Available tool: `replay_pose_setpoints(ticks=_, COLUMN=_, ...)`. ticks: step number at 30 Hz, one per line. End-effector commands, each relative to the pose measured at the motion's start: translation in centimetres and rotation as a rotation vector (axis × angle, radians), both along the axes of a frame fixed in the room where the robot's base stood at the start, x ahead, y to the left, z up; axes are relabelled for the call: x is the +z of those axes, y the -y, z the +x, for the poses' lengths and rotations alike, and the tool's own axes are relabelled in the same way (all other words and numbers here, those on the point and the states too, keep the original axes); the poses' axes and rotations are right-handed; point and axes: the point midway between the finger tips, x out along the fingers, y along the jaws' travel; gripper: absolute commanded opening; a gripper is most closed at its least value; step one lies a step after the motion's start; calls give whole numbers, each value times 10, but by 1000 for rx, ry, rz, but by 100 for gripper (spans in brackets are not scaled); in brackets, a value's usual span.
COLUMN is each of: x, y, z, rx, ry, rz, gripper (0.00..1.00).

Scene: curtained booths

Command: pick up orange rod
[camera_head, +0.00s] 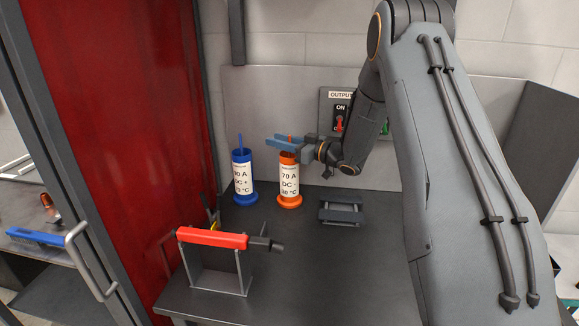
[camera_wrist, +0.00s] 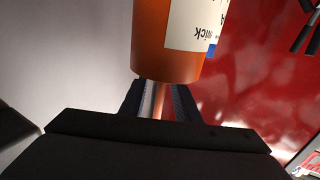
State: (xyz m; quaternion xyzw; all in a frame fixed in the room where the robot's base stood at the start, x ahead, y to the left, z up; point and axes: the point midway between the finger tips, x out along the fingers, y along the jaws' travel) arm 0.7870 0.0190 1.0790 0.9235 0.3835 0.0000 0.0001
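The orange rod (camera_head: 290,138) stands in an orange canister (camera_head: 288,180) with a white label reading 70 A. Only its tip shows above my gripper. My gripper (camera_head: 283,143) has blue fingers and is level above the canister. The fingers lie on either side of the rod and look open, with a small gap. In the wrist view the rod (camera_wrist: 160,98) runs between the fingers, below the orange canister (camera_wrist: 170,45), which appears upside down. Contact between fingers and rod cannot be made out.
A blue canister (camera_head: 242,178) with a blue rod stands left of the orange one. A dark bracket (camera_head: 341,208) lies to the right. A red-topped stand (camera_head: 212,239) is nearer on the dark table (camera_head: 300,285). A switch panel (camera_head: 340,118) is behind. A red curtain (camera_head: 125,120) hangs left.

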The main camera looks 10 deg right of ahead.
Motion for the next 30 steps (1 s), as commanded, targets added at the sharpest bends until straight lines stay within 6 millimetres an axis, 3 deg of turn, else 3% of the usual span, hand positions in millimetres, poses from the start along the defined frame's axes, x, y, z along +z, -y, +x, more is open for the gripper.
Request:
replay_pose_setpoints(ticks=5, x=0, y=0, z=0, rx=-1, ry=0, rz=0, gripper=27)
replay_pose_setpoints(ticks=10, x=0, y=1, z=0, rx=-1, ry=0, rz=0, gripper=0)
replay_pose_setpoints(ticks=23, x=1, y=1, z=0, rx=0, ry=1, rz=-1, gripper=0)
replay_pose_setpoints(ticks=30, x=17, y=1, z=0, rx=0, ry=4, rz=-1, gripper=0)
